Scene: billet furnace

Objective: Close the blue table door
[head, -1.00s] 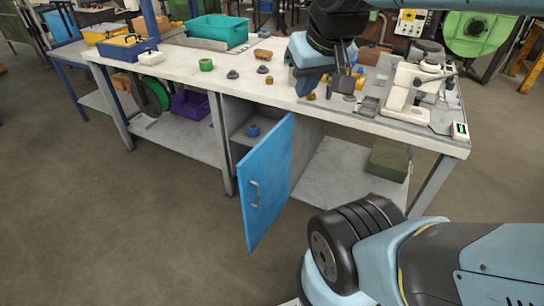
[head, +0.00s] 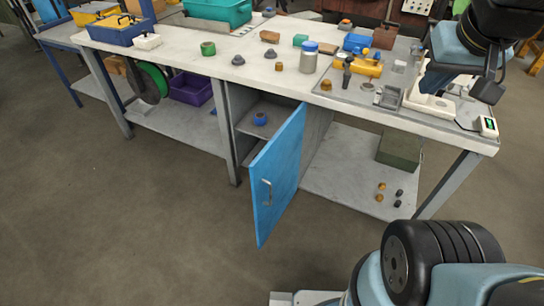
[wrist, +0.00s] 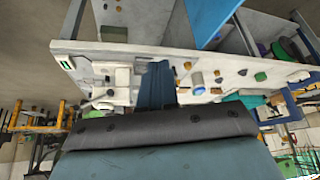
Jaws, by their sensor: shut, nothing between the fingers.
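The blue table door (head: 280,172) hangs open under the workbench. It swings out from the right side of a grey cabinet and stands out toward me at an angle. Its grey handle (head: 267,192) is on the face turned to me, near the free edge. The cabinet's inside shows, with a blue round part (head: 260,118) on a shelf. In the wrist view the door (wrist: 203,22) is partly in frame at the top. My gripper (head: 488,91) is shut and empty above the bench's right end, well apart from the door, to its upper right.
The workbench top (head: 180,60) holds a jar (head: 308,58), a white microscope (head: 432,98) and several small parts. Under it on the right is a shelf (head: 345,180) with a green box (head: 398,150). The floor (head: 150,220) left of and before the door is clear.

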